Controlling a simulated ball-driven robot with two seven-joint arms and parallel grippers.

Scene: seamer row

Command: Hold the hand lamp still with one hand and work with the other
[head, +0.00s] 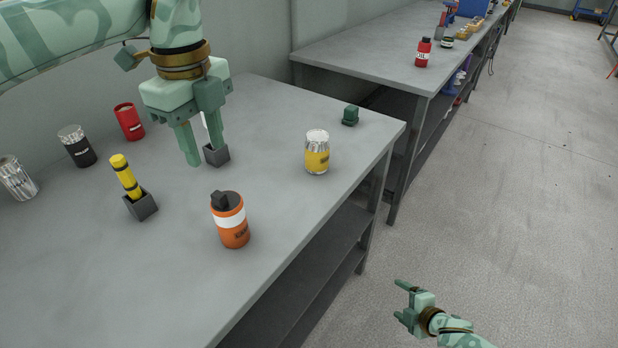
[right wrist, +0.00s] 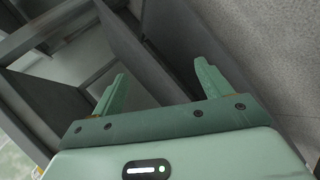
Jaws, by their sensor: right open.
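No object is clearly recognisable as the hand lamp. A yellow stick with black bands (head: 125,176) stands tilted in a dark grey block (head: 142,206) on the near workbench (head: 270,260). A second dark grey block (head: 217,156) stands behind my left gripper (head: 204,158); a thin white thing (head: 205,120) shows above it, partly hidden by the fingers. My left gripper points down with its fingers apart, and I see nothing clamped between them. My right gripper (head: 402,300) is open and empty, off the bench over the floor; its spread fingers also show in the right wrist view (right wrist: 160,90).
An orange can with a dark top (head: 232,222) stands near the front edge. A yellow-labelled can (head: 317,154), a small green thing (head: 350,115), a red can (head: 129,122), a black-labelled can (head: 77,147) and a silver can (head: 16,178) stand around. The floor (head: 500,180) is clear.

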